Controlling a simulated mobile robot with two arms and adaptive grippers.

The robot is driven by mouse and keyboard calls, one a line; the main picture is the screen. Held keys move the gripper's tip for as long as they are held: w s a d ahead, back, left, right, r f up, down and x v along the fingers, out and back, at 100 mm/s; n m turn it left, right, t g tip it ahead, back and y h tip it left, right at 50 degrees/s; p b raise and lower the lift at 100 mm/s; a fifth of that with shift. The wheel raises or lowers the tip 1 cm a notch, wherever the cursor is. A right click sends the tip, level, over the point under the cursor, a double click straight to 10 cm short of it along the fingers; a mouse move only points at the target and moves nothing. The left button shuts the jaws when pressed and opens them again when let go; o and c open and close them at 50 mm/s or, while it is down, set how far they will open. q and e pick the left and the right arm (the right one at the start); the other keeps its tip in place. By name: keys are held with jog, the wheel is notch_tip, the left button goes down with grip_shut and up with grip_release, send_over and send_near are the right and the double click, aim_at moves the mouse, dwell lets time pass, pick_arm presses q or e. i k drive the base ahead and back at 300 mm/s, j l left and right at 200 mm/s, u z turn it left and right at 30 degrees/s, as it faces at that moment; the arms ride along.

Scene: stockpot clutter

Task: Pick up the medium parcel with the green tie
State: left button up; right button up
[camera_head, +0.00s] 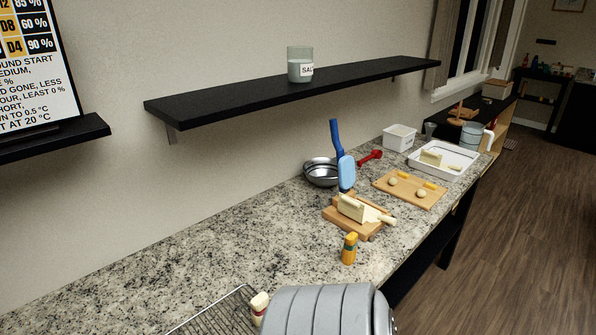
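A small upright yellow parcel-like block with a green band (349,248) stands on the speckled stone counter (215,255), in front of a wooden board. A cream block with a dark red band (259,306) is at the bottom, beside a wire rack, and is partly hidden by a grey ribbed shape. The banded blocks are small in view, so I cannot judge which is medium.
A wooden board (369,232) carries pale blocks, and a second board (438,200) holds small pieces. A metal bowl (313,172), blue brush (346,172), white tray (462,167) and wire rack (213,315) share the counter. A black shelf (230,107) overhangs the back.

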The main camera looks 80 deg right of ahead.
aim_at(349, 252)
jog(key=z, duration=2.85)
